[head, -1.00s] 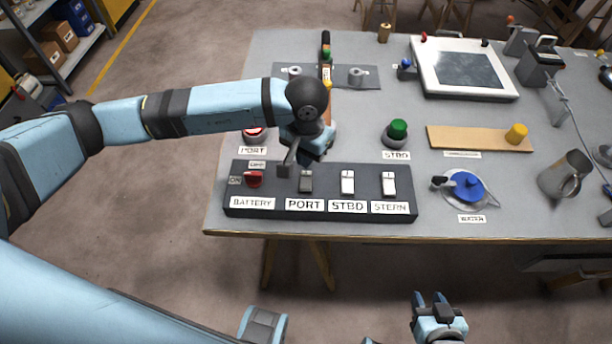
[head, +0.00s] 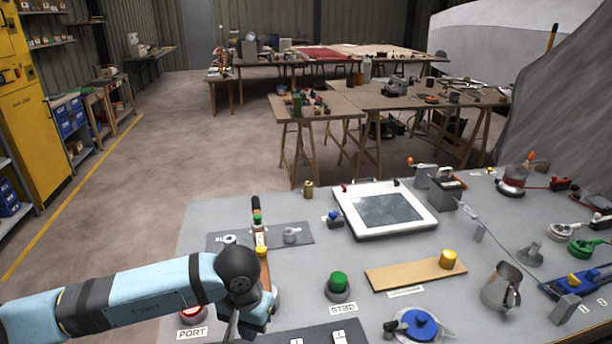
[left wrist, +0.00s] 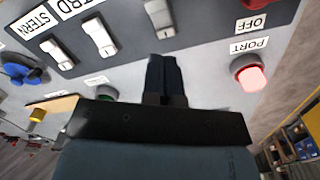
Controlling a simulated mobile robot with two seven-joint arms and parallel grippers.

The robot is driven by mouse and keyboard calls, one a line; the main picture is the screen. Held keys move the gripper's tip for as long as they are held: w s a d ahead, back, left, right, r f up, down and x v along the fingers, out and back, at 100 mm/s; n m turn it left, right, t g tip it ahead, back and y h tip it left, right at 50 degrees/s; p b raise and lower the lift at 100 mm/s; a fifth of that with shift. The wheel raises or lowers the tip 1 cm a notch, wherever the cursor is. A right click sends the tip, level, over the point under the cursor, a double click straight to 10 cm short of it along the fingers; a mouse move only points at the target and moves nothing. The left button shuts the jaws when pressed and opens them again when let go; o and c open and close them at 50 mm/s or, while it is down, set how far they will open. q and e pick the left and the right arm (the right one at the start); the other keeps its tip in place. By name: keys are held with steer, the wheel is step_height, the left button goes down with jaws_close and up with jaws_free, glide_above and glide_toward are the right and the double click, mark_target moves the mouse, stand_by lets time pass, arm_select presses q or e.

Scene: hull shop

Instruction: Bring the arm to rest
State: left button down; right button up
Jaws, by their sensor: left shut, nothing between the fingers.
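My left gripper (head: 238,325) is shut and empty at the near edge of the head view, above the bench. In the left wrist view its fingers (left wrist: 167,78) are together, just short of a white rocker switch (left wrist: 160,18) on the dark switch panel (left wrist: 120,12). The STBD switch (left wrist: 98,36) and STERN switch (left wrist: 57,54) sit beside it. A bright red PORT button (left wrist: 250,76) is on the other side; it also shows beside the gripper in the head view (head: 193,314). My right gripper is not in view.
The grey bench (head: 215,215) carries a green STBD button (head: 338,284), a framed screen (head: 386,210), a board with a yellow knob (head: 448,259), a metal jug (head: 501,287) and a blue-handled valve (head: 420,324). Open floor (head: 110,240) lies to the left.

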arm_select(q)
steer(key=s+d+r+n+g+h+p, duration=0.25)
steer(key=s+d+n+h, duration=0.2)
steer(key=d, duration=0.25)
steer(key=s+d+r+n+g+h+p, duration=0.1)
steer(key=s+d+r+n+g+h, duration=0.2)
steer(key=s+d+h, duration=0.35)
step_height(320, 180, up, 7)
steer(key=w+d+n+t+h+p, duration=0.1)
steer(key=d+n+t+h+p, duration=0.3)
steer(key=n+h, duration=0.85)
steer(key=w+a+f+n+t+y+p, duration=0.15)
steer(key=a+n+t+y, duration=0.35)
steer(key=n, duration=0.7)
steer(key=w+a+f+n+t+y, duration=0.1)
steer(key=a+f+n+t+y, duration=0.15)
steer(key=n+t, duration=0.65)
steer(key=w+a+f+n+t+y, duration=0.2)
steer(key=a+n+t+y, duration=0.25)
steer(key=n, duration=0.95)
steer(key=s+a+f+n+g+y+p, duration=0.2)
steer(key=s+a+f+n+g+y, duration=0.4)
steer(key=s+a+f+n, duration=0.5)
step_height(320, 180, down, 3)
steer(key=n+y, duration=0.2)
steer(key=n, duration=0.3)
steer(key=shift+s+a+f+n+y, duration=0.15)
steer(key=shift+s+n+y, duration=0.15)
steer(key=shift+s+y, duration=0.05)
